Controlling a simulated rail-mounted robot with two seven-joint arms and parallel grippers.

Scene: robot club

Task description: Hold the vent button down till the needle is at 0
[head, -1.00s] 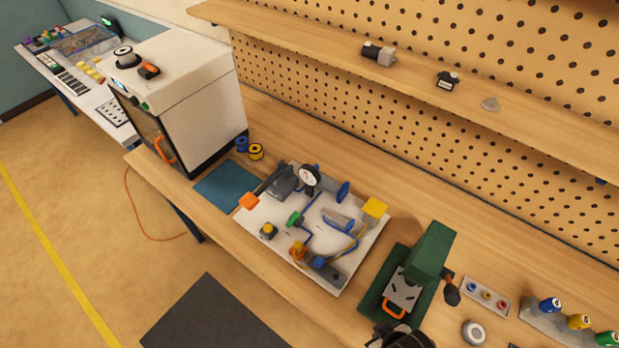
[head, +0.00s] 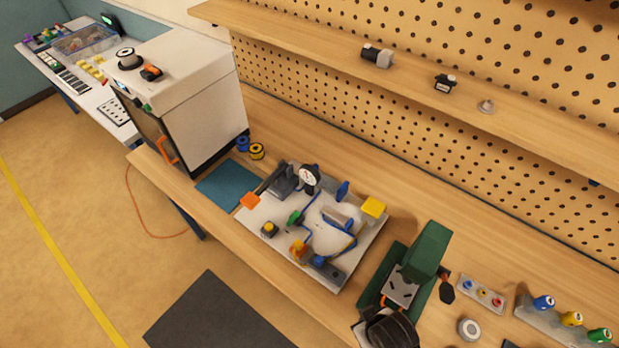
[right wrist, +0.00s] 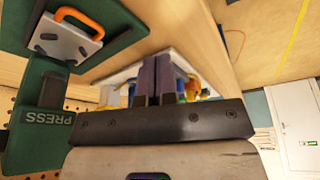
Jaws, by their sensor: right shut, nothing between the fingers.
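A white board (head: 343,270) on the bench carries a round white gauge (head: 309,177) with a black rim, blue tubing and several coloured parts. The gauge needle is too small to read. A yellow button on a dark box (head: 269,229) sits near the board's front left; I cannot tell if it is the vent button. An orange part (head: 299,249) stands at the front edge. My right gripper (right wrist: 157,62) is shut and empty, pointing toward the board, which lies beyond its fingers. In the head view only dark parts of my right arm show at the bottom. My left gripper is not in view.
A green press (head: 429,252) stands right of the board, close to my right arm; it also shows in the right wrist view (right wrist: 45,115). A white boxy machine (head: 200,105) and a blue mat (head: 228,184) are to the left. A shelf (head: 420,75) overhangs behind.

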